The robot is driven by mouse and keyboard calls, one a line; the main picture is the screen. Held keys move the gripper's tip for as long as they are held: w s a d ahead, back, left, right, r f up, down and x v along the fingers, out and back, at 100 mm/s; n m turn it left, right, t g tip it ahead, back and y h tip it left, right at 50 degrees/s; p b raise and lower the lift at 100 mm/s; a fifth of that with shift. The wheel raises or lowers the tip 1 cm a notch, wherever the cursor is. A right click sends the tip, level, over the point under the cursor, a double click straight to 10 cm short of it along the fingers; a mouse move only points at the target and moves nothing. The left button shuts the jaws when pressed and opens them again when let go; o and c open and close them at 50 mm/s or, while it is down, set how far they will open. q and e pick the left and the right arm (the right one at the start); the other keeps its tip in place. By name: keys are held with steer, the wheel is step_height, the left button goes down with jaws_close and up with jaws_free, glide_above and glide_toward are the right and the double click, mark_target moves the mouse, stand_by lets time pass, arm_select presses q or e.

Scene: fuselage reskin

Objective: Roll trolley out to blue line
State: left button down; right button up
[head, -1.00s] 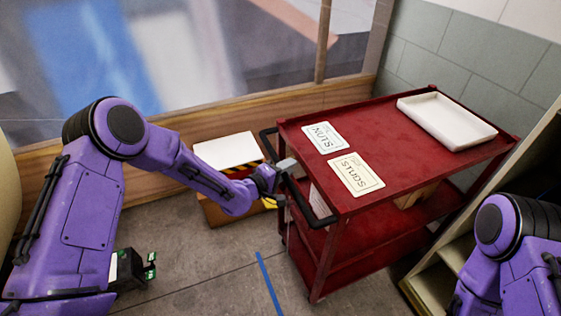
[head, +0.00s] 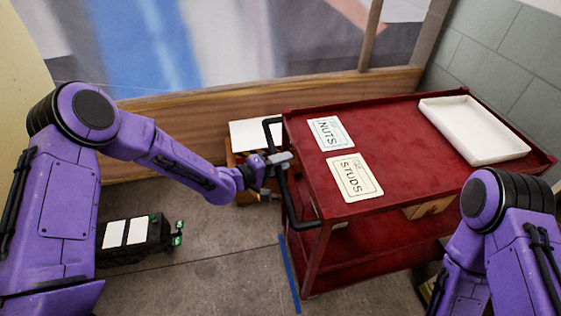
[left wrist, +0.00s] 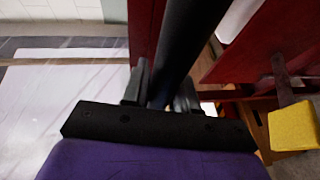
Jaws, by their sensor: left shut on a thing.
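The red trolley (head: 400,140) stands right of centre in the head view, with a black push handle (head: 291,200) on its left end. My left gripper (head: 280,163) is shut on that handle. In the left wrist view, the fingers (left wrist: 160,88) sit either side of the black handle bar (left wrist: 188,45). The blue line (head: 290,275) is a strip on the floor by the trolley's near left leg, partly hidden by the trolley. My right arm is at the lower right; its gripper is out of the picture.
A box with a white top (head: 257,134) stands behind the handle. A black case (head: 135,238) sits on the floor at left. Bare floor lies between.

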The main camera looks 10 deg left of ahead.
arm_select(q)
steer(key=shift+s+f, duration=0.1)
steer(key=shift+f, duration=0.05)
steer(key=c, duration=1)
jaws_free()
steer(key=shift+a, duration=0.1)
steer(key=shift+s+a, duration=0.1)
steer(key=shift+a, duration=0.05)
steer(key=v, duration=1)
steer(key=shift+s+r+b, duration=0.15)
steer(key=shift+r+b, duration=0.1)
steer(key=shift+b, duration=0.1)
